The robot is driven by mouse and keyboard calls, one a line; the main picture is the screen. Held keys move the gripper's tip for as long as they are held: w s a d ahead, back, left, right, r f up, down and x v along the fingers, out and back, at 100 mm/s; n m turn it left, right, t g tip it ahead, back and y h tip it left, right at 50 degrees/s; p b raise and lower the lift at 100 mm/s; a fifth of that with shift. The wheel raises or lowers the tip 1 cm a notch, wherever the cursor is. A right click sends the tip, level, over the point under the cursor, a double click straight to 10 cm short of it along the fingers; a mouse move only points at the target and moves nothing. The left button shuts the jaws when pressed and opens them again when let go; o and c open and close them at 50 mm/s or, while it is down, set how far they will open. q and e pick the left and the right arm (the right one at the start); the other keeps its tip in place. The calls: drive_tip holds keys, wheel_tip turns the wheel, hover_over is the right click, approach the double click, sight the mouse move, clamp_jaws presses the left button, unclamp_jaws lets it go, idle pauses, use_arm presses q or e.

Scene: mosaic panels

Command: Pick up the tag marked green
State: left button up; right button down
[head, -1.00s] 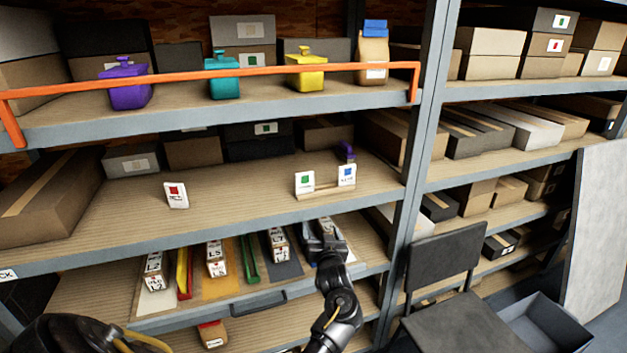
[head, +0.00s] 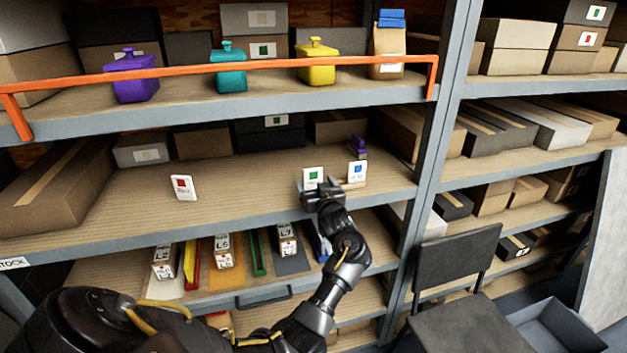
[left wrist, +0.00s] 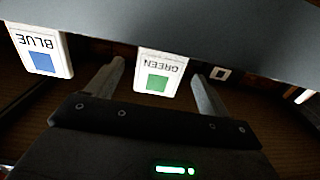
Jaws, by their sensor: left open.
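The tag marked green (head: 313,174) is a small white card with a green square, upright on the middle shelf. In the left wrist view the green tag (left wrist: 158,78) reads "GREEN" upside down. My left gripper (head: 316,188) is at the front of the tag, covering its lower part. In the left wrist view my left gripper (left wrist: 158,74) is open, with the tag showing between its two fingers; I cannot tell whether they touch it. The blue tag (head: 357,171) stands just right of it, and at the left in the wrist view (left wrist: 42,52). My right gripper is not in view.
A red tag (head: 184,187) stands farther left on the middle shelf (head: 240,195). A purple item (head: 358,146) sits behind the blue tag. An orange rail (head: 220,68) crosses the shelf above. A pulled-out tray (head: 215,290) with labelled boxes lies below.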

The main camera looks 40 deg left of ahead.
sight(314, 178)
use_arm(q)
drive_tip(key=shift+r, duration=0.15)
drive_tip(key=shift+w+a+r+p, duration=0.3)
drive_tip(key=shift+a+p, duration=0.15)
drive_tip(key=shift+p, duration=0.05)
drive_tip(key=shift+w+a+r+p, duration=0.25)
drive_tip(key=shift+a+r+p, duration=0.05)
drive_tip(key=shift+a+p, duration=0.15)
drive_tip(key=shift+f+x, duration=0.25)
drive_tip(key=shift+x, duration=0.95)
drive_tip(key=shift+w+a+f+p, duration=0.15)
drive_tip(key=shift+w+a+p, duration=0.05)
drive_tip(key=shift+p, duration=0.1)
drive_tip(key=shift+d, duration=0.1)
drive_tip(key=shift+s, duration=0.1)
drive_tip(key=shift+c, duration=1.3)
drive_tip(key=c, duration=0.8)
